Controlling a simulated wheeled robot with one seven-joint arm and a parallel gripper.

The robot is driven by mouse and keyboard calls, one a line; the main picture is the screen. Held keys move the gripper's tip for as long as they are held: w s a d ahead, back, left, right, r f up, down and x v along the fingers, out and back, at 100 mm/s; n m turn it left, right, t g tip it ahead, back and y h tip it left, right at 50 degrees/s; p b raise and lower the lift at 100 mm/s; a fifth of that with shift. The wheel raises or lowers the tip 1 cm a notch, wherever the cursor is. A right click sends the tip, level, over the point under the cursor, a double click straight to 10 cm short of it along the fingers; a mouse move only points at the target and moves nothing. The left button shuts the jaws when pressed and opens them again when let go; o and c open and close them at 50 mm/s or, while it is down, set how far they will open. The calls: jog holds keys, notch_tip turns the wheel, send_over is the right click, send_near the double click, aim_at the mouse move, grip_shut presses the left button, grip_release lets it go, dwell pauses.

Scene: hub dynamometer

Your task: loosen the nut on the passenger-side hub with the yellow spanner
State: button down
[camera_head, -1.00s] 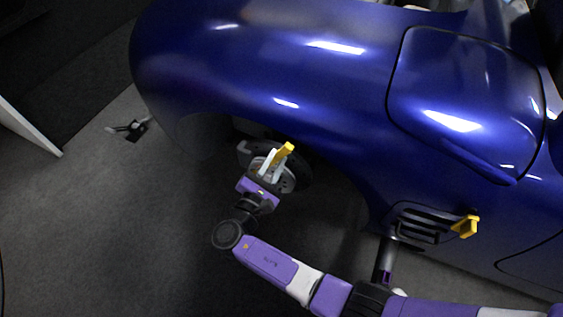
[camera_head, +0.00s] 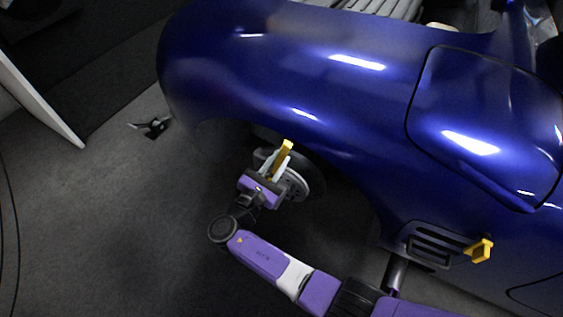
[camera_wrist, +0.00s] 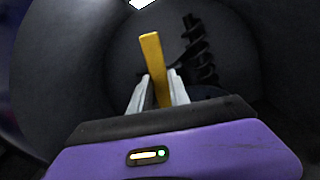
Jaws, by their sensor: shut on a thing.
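The yellow spanner (camera_head: 285,149) is held between the fingers of my gripper (camera_head: 276,166), in front of the wheel arch of the blue car. In the wrist view the spanner (camera_wrist: 152,62) stands up between the two pale fingers of my gripper (camera_wrist: 158,88), which are shut on it. The hub (camera_head: 298,184), a grey disc, is just behind and to the right of my gripper in the head view. The nut cannot be made out. I cannot tell whether the spanner touches the hub.
The blue car body (camera_head: 300,70) curves above the wheel arch. A yellow piece (camera_head: 480,250) sits at the side vent (camera_head: 432,246). A small dark stand (camera_head: 153,127) is on the floor at left. A dark coil spring (camera_wrist: 198,55) shows inside the arch.

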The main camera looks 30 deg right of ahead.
jog(key=shift+w+a, duration=0.1)
jog(key=shift+w+a+r+n, duration=0.1)
jog(key=shift+w+a+n, duration=0.05)
jog(key=shift+w+n, duration=0.15)
dwell(0.7)
jog(key=shift+s+a+p, duration=0.35)
jog(key=shift+a+p, duration=0.05)
jog(key=shift+a, duration=0.15)
dwell(0.8)
jog(key=shift+p+v, duration=0.3)
jog(key=shift+v, duration=2.15)
